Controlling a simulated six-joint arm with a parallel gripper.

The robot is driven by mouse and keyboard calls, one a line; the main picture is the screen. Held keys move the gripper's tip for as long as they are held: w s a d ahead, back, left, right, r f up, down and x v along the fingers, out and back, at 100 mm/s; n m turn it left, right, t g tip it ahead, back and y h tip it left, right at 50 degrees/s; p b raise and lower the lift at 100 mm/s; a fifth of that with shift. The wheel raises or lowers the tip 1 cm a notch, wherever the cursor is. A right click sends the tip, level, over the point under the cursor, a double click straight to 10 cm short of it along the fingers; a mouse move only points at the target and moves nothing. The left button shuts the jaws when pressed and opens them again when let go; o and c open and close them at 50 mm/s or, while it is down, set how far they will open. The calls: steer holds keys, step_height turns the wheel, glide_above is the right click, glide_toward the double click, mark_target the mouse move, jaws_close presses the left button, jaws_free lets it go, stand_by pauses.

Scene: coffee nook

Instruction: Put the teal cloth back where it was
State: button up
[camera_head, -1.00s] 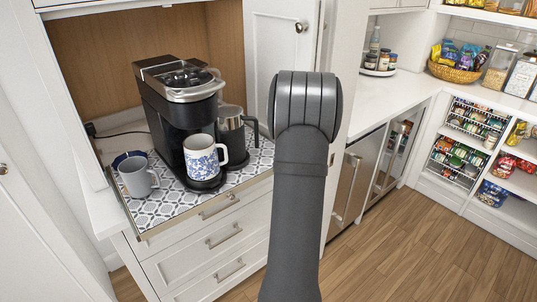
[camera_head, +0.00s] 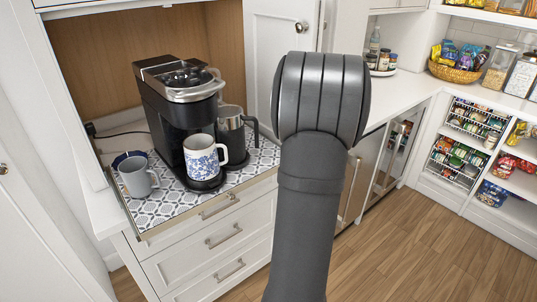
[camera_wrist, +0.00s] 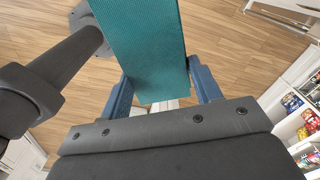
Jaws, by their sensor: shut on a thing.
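The teal cloth (camera_wrist: 145,45) shows in the wrist view as a flat, ribbed teal strip between the two blue fingers. My gripper (camera_wrist: 160,92) is shut on it and holds it in the air, with wood floor seen behind. The cloth's far end runs out of the top of the wrist view. In the head view my arm fills the middle, and neither the gripper nor the cloth is seen there.
A coffee maker (camera_head: 178,115) stands on a patterned mat (camera_head: 160,212) with a blue-and-white mug (camera_head: 201,158), a grey mug (camera_head: 136,178) and a metal pitcher (camera_head: 231,132). An open cabinet door (camera_head: 282,55) stands behind my arm. The white counter (camera_head: 400,85) at right has bare room.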

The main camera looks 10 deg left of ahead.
steer(key=shift+d+r+m, duration=0.15)
steer(key=shift+r+m, duration=0.45)
steer(key=shift+r, duration=0.15)
steer(key=shift+w+a+r, duration=0.1)
steer(key=shift+w+a, duration=0.15)
steer(key=w+a, duration=1.2)
steer(key=shift+w+a+f, duration=0.1)
steer(key=shift+f, duration=1.7)
steer(key=o, duration=1.1)
steer(key=shift+f, duration=0.15)
step_height(320, 180, up, 12)
steer(key=shift+r, duration=0.2)
